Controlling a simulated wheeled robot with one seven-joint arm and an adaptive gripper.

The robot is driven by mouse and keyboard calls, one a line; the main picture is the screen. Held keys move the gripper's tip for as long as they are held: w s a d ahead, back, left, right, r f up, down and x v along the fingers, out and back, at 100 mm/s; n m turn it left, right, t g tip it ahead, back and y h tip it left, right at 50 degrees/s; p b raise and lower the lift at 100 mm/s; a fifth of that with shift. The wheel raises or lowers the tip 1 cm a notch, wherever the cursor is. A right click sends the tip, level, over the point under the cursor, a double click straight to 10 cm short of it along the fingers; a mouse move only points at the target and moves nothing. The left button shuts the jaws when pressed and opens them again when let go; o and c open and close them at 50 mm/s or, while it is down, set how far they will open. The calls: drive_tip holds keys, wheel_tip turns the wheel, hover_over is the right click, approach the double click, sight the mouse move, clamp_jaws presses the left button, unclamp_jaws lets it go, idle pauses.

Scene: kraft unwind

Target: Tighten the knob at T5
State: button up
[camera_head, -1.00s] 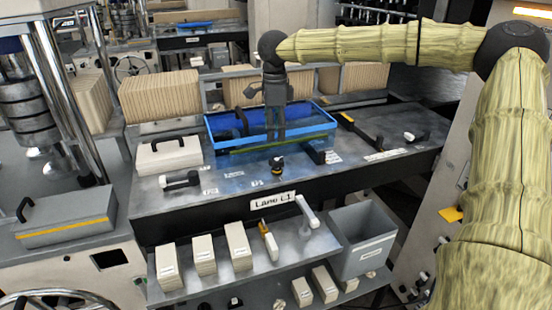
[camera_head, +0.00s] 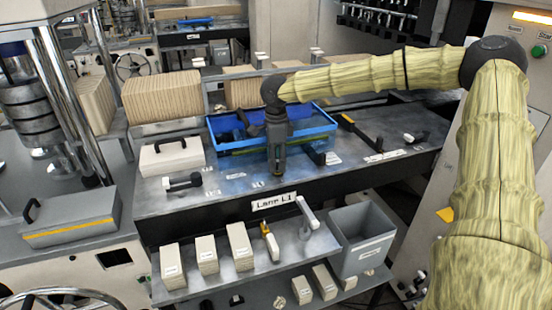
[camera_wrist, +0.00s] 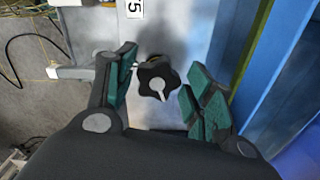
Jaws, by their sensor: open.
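The knob (camera_wrist: 158,78) is black and lobed with a white pointer mark. In the wrist view it lies between the two teal-padded fingers of my gripper (camera_wrist: 160,98), which are spread apart with a gap on both sides of it. A label ending in 5 (camera_wrist: 134,8) is beside it, partly cut off. In the head view my gripper (camera_head: 277,172) points down at the front of the table, in front of the blue tray (camera_head: 322,118). It hides the knob there.
A blue wall (camera_wrist: 262,70) stands close on the right in the wrist view. A dark-handled roller (camera_head: 185,181) and a white case (camera_head: 170,157) lie left on the table (camera_head: 235,190). A black-and-yellow tool (camera_head: 360,132) lies right. A shelf with several boxes (camera_head: 206,254) is below.

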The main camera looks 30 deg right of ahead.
drive_tip(key=c, duration=0.8)
drive_tip(key=shift+r+m, duration=0.1)
drive_tip(key=shift+m, duration=0.2)
drive_tip(key=m+p, duration=0.2)
drive_tip(key=m, duration=0.2)
drive_tip(key=shift+w+d+r+p, duration=0.1)
drive_tip(key=shift+w+p, duration=0.05)
drive_tip(key=shift+p, duration=0.2)
drive_tip(key=m+p, duration=0.1)
drive_tip(key=m, duration=0.5)
drive_tip(key=shift+w+d+m+p, duration=0.2)
drive_tip(key=shift+m+p, duration=0.1)
drive_tip(key=shift+p, duration=0.1)
drive_tip(key=m, duration=0.5)
drive_tip(key=shift+d+r+m+p, duration=0.15)
drive_tip(key=shift+m+p, duration=0.15)
drive_tip(key=m, duration=0.5)
drive_tip(key=shift+d, duration=0.1)
drive_tip(key=shift+m, duration=0.3)
